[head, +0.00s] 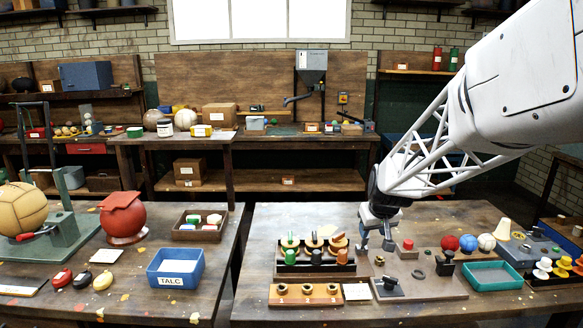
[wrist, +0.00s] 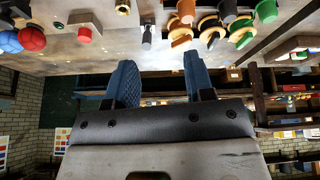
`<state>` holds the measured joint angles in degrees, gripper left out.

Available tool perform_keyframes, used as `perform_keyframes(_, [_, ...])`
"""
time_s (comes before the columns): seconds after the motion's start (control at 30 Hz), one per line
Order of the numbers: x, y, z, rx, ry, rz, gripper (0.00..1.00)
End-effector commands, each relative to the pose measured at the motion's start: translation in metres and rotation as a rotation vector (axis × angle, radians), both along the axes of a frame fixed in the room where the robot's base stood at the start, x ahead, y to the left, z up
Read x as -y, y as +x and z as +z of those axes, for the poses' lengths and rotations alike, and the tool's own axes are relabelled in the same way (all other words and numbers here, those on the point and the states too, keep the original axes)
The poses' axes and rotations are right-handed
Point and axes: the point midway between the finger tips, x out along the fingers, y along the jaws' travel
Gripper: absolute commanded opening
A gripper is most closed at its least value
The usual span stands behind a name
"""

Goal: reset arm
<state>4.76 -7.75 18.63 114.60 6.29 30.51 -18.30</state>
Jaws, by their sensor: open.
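My gripper (head: 377,243) hangs at the end of my white lattice arm, above the back middle of the right table (head: 440,218). In the wrist view, its two blue padded fingers (wrist: 161,82) stand apart with nothing between them. A small dark upright piece shows beyond the gap. I cannot tell in the head view how high the fingertips are above the tabletop. A rack (head: 315,268) with several rings and coloured pegs stands to the left of the gripper. A grey board (head: 418,287) with small fittings lies in front and to the right.
Red, blue and cream balls (head: 468,243), a teal tray (head: 492,275) and a rack of coloured knobs stand at the right. The left table holds a blue TALC box (head: 175,277), a tan ball (head: 22,208) and a red ball (head: 123,217). A dark gap separates the tables.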

Motion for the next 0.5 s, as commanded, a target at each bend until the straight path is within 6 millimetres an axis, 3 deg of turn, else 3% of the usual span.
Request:
perform_keyframes(0.2, [-0.013,-0.067,0.027,-0.032,0.012,-0.023,0.48])
perform_keyframes(0.5, [-0.027,-0.159,0.049,-0.080,0.023,-0.058,0.48])
